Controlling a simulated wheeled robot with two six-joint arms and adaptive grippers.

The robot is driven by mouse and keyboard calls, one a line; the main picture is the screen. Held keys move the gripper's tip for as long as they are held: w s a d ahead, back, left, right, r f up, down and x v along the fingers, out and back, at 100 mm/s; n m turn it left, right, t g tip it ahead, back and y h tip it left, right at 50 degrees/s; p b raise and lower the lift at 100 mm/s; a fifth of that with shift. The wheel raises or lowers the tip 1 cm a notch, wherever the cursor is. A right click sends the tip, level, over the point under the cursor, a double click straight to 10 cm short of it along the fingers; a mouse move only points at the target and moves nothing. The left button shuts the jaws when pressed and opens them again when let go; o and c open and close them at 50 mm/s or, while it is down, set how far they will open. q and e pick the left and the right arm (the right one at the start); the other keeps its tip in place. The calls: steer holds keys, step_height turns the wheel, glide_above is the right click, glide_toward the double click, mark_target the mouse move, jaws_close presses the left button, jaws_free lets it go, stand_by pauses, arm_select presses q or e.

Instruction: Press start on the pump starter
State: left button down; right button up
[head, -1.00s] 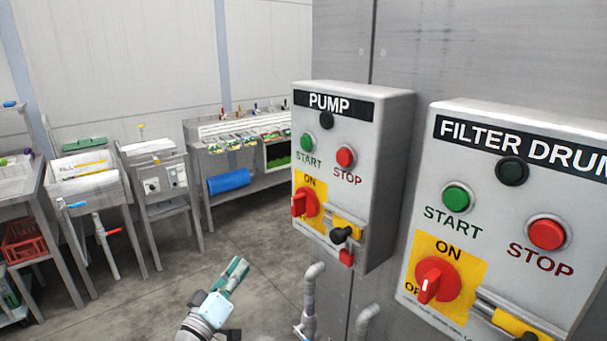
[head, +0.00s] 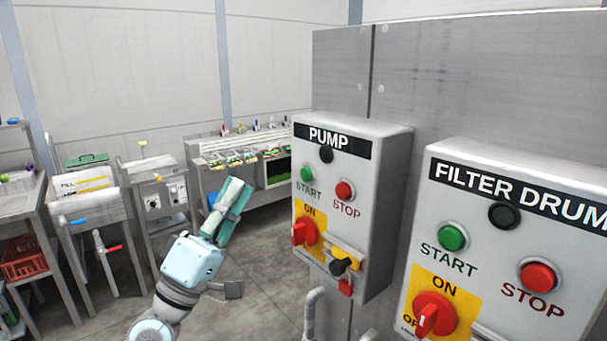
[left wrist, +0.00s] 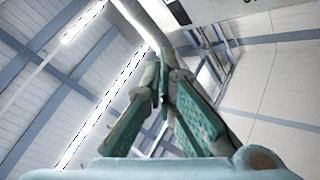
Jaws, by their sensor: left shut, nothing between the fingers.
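The pump starter (head: 381,200) is a grey box on a metal cabinet, labelled PUMP, right of centre in the head view. Its green start button (head: 306,174) sits at the upper left of its face, beside the red stop button (head: 345,191). A dark lamp (head: 326,154) is above them. The red rotary switch (head: 305,232) on a yellow ON plate is below. My left gripper (head: 236,194) is shut and empty, left of the starter and apart from it, pointing up. Its teal fingers also show in the left wrist view (left wrist: 166,100). My right gripper is not in view.
The filter drum starter (head: 590,250) stands close on the right with similar buttons. A grey pipe (head: 312,312) rises below the pump starter. Workbenches (head: 95,215) and a red crate (head: 24,258) are at the left. Open floor lies between.

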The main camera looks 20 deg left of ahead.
mark_target(306, 175)
arm_select(q)
steer(key=w+d+b, duration=0.1)
steer(key=w+d, duration=0.3)
steer(key=w, duration=0.3)
steer(key=shift+w+d, duration=0.25)
steer(key=shift+w, duration=0.05)
steer(key=shift+w+b, duration=0.1)
steer(key=shift+b, duration=0.2)
stand_by(1.0)
steer(key=shift+w+d, duration=0.25)
steer(key=shift+w+d+b, duration=0.15)
steer(key=shift+w+b, duration=0.2)
steer(key=shift+b, duration=0.05)
stand_by(0.8)
stand_by(0.3)
steer(key=shift+s+a+p, duration=0.35)
steer(key=shift+s, duration=0.35)
steer(key=shift+s+a, duration=0.1)
